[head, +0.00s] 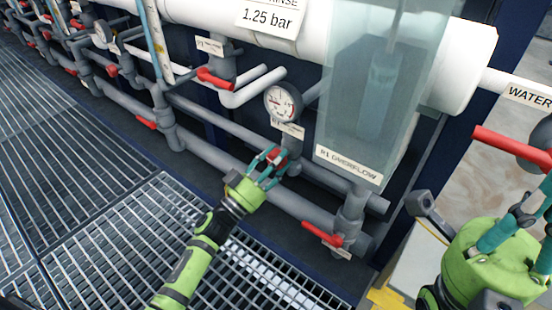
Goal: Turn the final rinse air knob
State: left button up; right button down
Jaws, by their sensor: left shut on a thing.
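A red knob (277,154) sits on the grey lower pipework, below a round pressure gauge (283,102). My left gripper (273,163), green with teal fingers, reaches up from the bottom and is shut on this red knob. The fingers hide part of the knob, so its turn angle is hard to read. The small label (288,128) under the gauge is too small to read. A sign (270,16) on the white pipe reads "RINSE 1.25 bar", its top cut off. My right gripper (515,225) is at the right edge, partly cut off, away from the knob.
A clear overflow tank (375,90) stands right of the gauge. Red-handled valves sit nearby: one upper left (214,77), one lower right (322,235), and a larger red lever (510,147) by the water pipe. Metal grating (100,160) covers the floor at left.

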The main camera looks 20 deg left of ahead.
pick_arm(q)
jog(key=shift+a+r+m, duration=0.1)
jog(key=shift+r+m, duration=0.2)
jog(key=shift+m, duration=0.1)
